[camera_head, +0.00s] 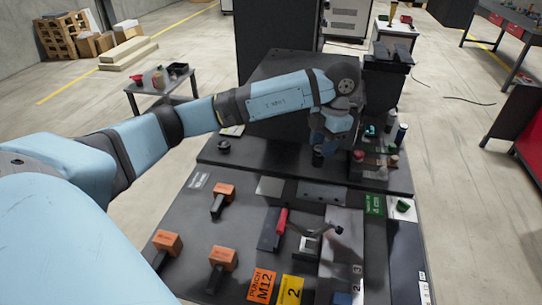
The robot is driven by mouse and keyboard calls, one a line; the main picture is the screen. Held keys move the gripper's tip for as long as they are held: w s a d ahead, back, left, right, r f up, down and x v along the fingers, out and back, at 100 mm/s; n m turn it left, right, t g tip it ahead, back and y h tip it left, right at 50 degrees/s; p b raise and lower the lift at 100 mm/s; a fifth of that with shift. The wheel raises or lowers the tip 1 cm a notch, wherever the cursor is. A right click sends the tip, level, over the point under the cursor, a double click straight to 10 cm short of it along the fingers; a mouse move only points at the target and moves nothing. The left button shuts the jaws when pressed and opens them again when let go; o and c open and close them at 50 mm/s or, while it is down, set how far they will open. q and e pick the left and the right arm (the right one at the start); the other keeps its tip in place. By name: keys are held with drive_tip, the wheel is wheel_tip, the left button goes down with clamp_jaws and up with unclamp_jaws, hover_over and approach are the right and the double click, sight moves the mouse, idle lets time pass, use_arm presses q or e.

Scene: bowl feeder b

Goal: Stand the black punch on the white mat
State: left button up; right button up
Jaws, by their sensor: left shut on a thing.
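My left gripper (322,140) is over the back part of the dark bench and points down. It is shut on a small dark cylinder (318,158), which looks like the black punch. The fingers and wrist hide most of it, and I cannot tell whether its lower end touches the surface. A small white patch (408,215) with a green item on it lies at the right of the bench. Another pale patch (232,130) lies at the back left, partly behind my arm. I cannot tell which is the white mat. My right gripper is not in view.
Orange-headed black tools (223,190) lie on the left of the bench (200,230). A red-handled clamp (281,220) stands mid-bench, near an orange M12 label (262,286) and a yellow label (290,289). Bottles and small parts (393,160) crowd the right of the gripper.

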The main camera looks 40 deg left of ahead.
use_arm(q)
drive_tip(key=a+n+t+h+b, duration=0.15)
drive_tip(key=a+n+b, duration=0.45)
drive_tip(key=a+n, duration=1.15)
drive_tip(key=shift+n+h, duration=0.45)
drive_tip(key=shift+n, duration=0.2)
drive_tip(key=f, duration=0.6)
drive_tip(key=f+b, duration=0.1)
drive_tip(key=f, duration=0.6)
drive_tip(key=f+b, duration=0.1)
drive_tip(key=f, duration=0.6)
drive_tip(key=shift+s+d, duration=0.35)
drive_tip(key=o, duration=1.1)
drive_tip(key=shift+f, duration=0.1)
wheel_tip(320, 180, up, 12)
drive_tip(key=a+p, duration=0.1)
drive_tip(key=shift+w+a, duration=0.25)
drive_tip(key=shift+a, duration=0.15)
